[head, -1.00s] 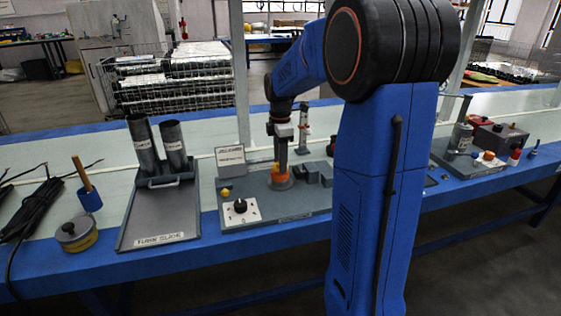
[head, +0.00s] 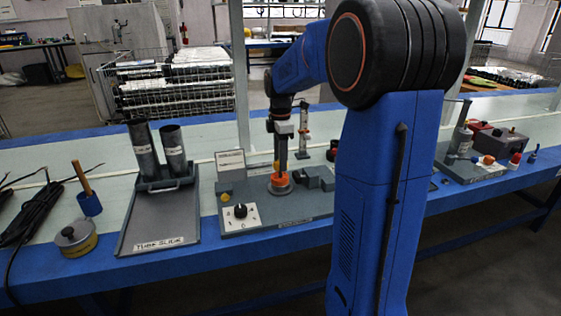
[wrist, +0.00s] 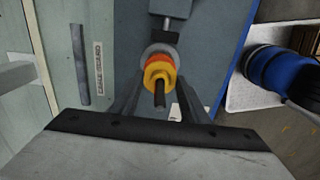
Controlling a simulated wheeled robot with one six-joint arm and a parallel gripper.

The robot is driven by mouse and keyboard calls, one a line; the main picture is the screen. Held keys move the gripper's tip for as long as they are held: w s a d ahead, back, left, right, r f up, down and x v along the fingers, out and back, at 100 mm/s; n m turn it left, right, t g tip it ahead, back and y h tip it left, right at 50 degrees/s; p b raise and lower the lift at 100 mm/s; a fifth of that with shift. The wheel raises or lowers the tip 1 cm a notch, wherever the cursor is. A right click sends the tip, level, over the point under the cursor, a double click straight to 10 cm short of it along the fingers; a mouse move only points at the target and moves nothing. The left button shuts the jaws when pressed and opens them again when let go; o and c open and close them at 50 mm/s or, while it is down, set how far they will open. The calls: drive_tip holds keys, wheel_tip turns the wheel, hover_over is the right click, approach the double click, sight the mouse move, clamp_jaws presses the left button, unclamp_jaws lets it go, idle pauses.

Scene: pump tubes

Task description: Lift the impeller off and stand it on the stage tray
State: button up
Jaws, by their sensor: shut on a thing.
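The impeller, an orange-red disc (head: 281,179), sits low over a round grey seat (head: 280,190) on the grey pump station. In the wrist view the impeller (wrist: 159,72) shows a yellow ring over red, with a dark pin standing at its centre. My gripper (head: 280,168) points straight down at it, shut on the impeller. In the wrist view the finger contact is hard to see. I cannot tell whether a gap lies between disc and seat. No label reading stage tray is legible.
A grey tray (head: 155,228) with two upright tubes stands to the left. A panel with a black knob (head: 240,216) is at the station's front. Grey blocks (head: 318,178) stand close right of the impeller. A blue cup, a round tin and cables lie far left.

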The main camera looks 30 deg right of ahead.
drive_tip(key=shift+r, duration=5.95)
drive_tip(key=shift+s, duration=0.1)
